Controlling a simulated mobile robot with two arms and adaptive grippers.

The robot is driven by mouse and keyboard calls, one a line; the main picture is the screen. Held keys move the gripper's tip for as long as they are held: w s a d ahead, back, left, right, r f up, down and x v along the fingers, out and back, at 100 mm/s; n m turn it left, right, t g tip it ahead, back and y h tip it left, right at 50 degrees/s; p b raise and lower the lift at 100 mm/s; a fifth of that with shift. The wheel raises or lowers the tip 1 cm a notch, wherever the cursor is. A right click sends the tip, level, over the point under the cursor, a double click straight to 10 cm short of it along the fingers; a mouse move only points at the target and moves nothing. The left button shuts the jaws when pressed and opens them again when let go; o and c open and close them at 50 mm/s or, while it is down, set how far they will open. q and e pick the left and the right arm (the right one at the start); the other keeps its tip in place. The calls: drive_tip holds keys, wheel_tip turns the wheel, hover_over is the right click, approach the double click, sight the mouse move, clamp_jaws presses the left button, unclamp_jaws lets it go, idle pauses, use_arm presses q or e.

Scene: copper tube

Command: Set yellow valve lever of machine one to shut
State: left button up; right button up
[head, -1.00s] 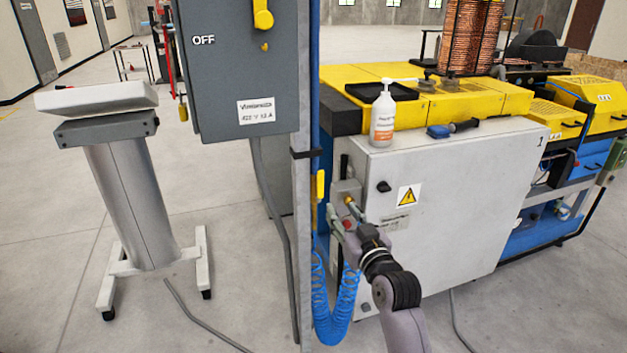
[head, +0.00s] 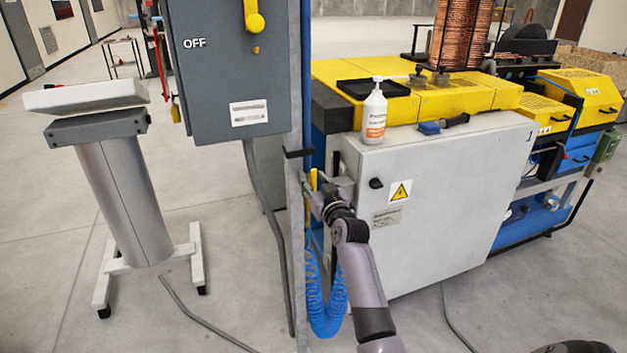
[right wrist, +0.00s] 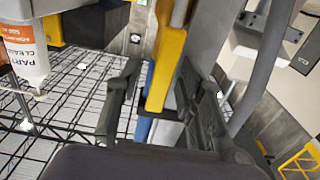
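The yellow valve lever (head: 313,179) stands upright beside the grey post, left of machine one's white cabinet (head: 450,190). My right gripper (head: 316,194) is at the lever, partly hiding it and the fittings behind. In the right wrist view the yellow lever (right wrist: 163,65) runs between the two spread fingers of my right gripper (right wrist: 160,105). The lever lies nearer the right finger, with a clear gap to the left finger. I cannot tell whether the right finger touches it. My left gripper is not in view.
A grey switch box (head: 232,75) with a yellow handle hangs left of the lever. A coiled blue hose (head: 326,300) hangs below. A white pump bottle (head: 375,110) and a blue-black tool (head: 443,124) rest on the cabinet. A pedestal (head: 125,200) stands at left.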

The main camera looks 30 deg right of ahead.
drive_tip(key=shift+c, duration=0.5)
clamp_jaws()
idle(0.4)
